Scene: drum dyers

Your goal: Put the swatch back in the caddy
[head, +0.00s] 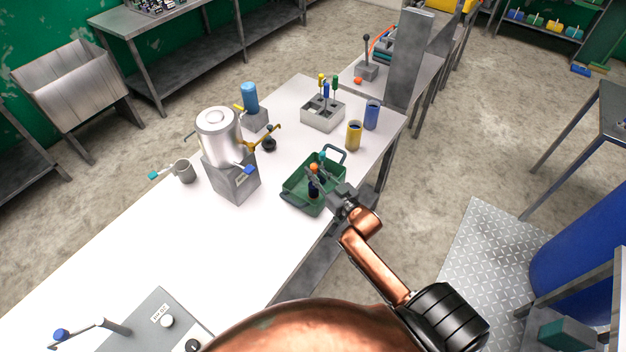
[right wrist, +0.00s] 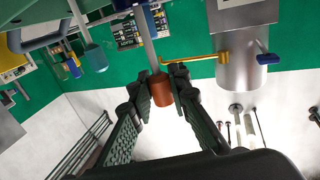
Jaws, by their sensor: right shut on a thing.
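A green open caddy (head: 297,186) with a blue-green handle stands near the right edge of the white table. My right gripper (head: 318,178) reaches over it from the right. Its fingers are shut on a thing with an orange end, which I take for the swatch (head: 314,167). In the right wrist view the orange end (right wrist: 160,90) shows between the fingers (right wrist: 168,92), with a grey rod joined to it. A dark piece (head: 313,191) shows below the gripper at the caddy; I cannot tell whether it belongs to the held thing. My left gripper is not in view.
A metal drum on a grey box (head: 231,176) stands left of the caddy. A grey rack (head: 315,119) with coloured knobs, a yellow cup (head: 354,135) and a blue cup (head: 372,115) stand behind it. A control panel (head: 155,322) lies at the near left. The table's middle is clear.

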